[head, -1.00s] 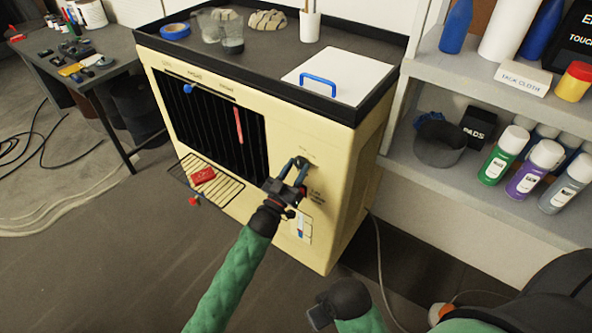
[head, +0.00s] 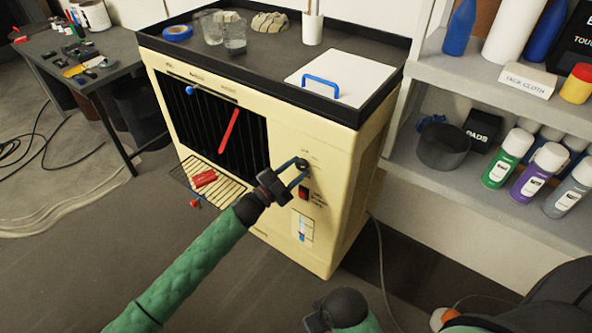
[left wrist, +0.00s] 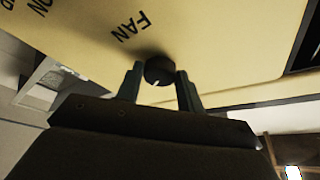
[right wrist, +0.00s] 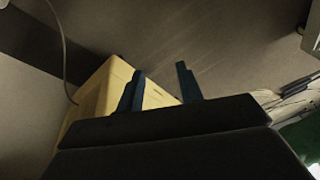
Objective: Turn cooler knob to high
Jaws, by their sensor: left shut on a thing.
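The cooler is a cream cabinet (head: 340,195) with a dark top tray. Its small dark round knob (head: 302,163) sits on the upper right of the front; the left wrist view shows it under the printed word FAN, with a pale pointer mark on the knob (left wrist: 159,71). My left gripper (head: 297,167) is shut on the knob, one finger on each side (left wrist: 158,82). The knob's setting labels are too small to read. My right gripper shows open and empty in the right wrist view (right wrist: 160,78), low and away from the knob.
Below the knob are a red switch (head: 303,193) and a pale panel (head: 302,228). A red strip (head: 229,130) hangs before the dark grille. A wire rack (head: 215,187) juts out low, with a red item (head: 204,178). Spray cans (head: 508,157) stand on the right shelf.

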